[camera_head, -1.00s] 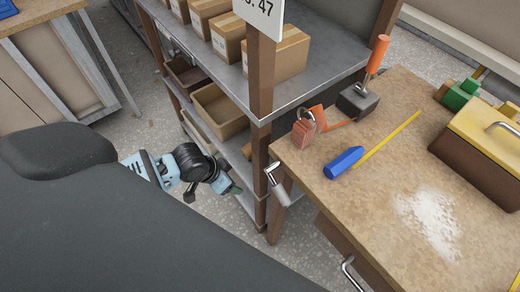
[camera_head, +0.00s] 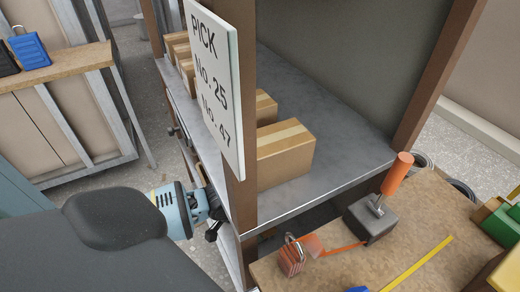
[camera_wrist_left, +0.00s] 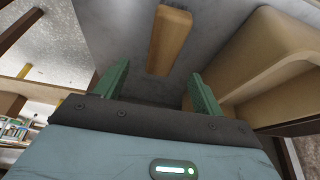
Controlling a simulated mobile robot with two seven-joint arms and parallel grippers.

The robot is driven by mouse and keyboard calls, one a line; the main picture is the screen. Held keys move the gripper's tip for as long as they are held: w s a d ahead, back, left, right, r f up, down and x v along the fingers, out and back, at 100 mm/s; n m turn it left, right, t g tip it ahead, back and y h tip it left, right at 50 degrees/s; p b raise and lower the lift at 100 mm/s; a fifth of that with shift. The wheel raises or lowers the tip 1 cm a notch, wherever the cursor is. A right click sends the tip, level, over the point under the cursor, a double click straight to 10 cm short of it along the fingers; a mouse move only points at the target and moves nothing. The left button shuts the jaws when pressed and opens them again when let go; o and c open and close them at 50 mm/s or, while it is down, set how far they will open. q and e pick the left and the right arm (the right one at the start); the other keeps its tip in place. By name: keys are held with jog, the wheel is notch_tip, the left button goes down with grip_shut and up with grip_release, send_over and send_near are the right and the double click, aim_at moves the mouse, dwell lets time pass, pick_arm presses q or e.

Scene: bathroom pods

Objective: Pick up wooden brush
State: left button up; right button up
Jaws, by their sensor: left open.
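In the left wrist view, a long, rounded light-brown wooden piece (camera_wrist_left: 169,40) lies on a grey shelf surface (camera_wrist_left: 112,30). It looks like the wooden brush, but no bristles show. My left gripper (camera_wrist_left: 160,88) is open, with its green fingers apart and nothing between them. The wooden piece is beyond the fingertips, roughly centred between them. In the head view my left arm reaches in at the shelf's side, and its fingertips are hidden behind the post and sign. The brush is not visible in that view. My right gripper is in neither view.
A tan bin (camera_wrist_left: 270,55) stands close on the right in the wrist view. In the head view a brown post (camera_head: 240,195) with a sign (camera_head: 212,85) stands beside my arm. Cardboard boxes (camera_head: 283,155) sit on the upper shelf. A workbench (camera_head: 340,270) with a padlock (camera_head: 291,257) is at lower right.

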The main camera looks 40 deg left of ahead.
pick_arm(q)
jog(key=shift+x, duration=1)
jog(key=shift+w+f+b, duration=0.1)
jog(key=shift+f+b, duration=0.25)
jog(key=shift+f, duration=0.1)
jog(key=x, duration=0.1)
jog(key=b+x, duration=0.1)
jog(key=x, duration=0.1)
jog(key=shift+a+f, duration=0.2)
jog(key=shift+f, duration=0.1)
jog(key=shift+w+f+b, duration=0.2)
jog(key=shift+f+b, duration=0.15)
jog(key=shift+f, duration=0.2)
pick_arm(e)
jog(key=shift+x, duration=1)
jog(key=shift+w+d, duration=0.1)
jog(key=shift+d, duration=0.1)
pick_arm(q)
jog(key=shift+f, duration=0.15)
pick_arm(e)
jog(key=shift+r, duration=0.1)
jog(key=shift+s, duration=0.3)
pick_arm(q)
jog(key=shift+c, duration=0.3)
